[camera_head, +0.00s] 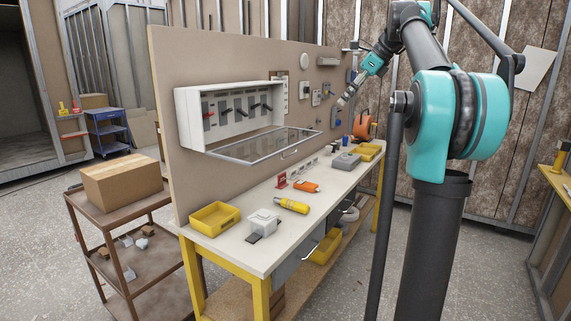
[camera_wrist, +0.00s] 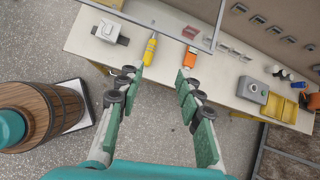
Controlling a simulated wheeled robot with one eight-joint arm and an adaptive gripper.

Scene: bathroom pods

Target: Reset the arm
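My arm is raised and bent over the right side of the head view, beside the workbench. My gripper (camera_head: 347,97) hangs in front of the panel, above the far half of the bench. In the wrist view my gripper (camera_wrist: 160,82) has its two green-padded fingers spread wide, with nothing between them. Grey floor shows through the gap, and the bench (camera_wrist: 88,40) lies beyond the fingertips. In the head view the fingertips are small and hard to make out.
A white electrical box (camera_head: 232,114) with its clear cover swung down juts from the panel (camera_head: 240,60). The bench (camera_head: 232,245) holds a yellow bin (camera_head: 214,218), a white switch box (camera_head: 264,222), a yellow tool (camera_head: 291,205) and an orange tool (camera_head: 306,186). A cart (camera_head: 80,205) carries a cardboard box (camera_head: 122,181).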

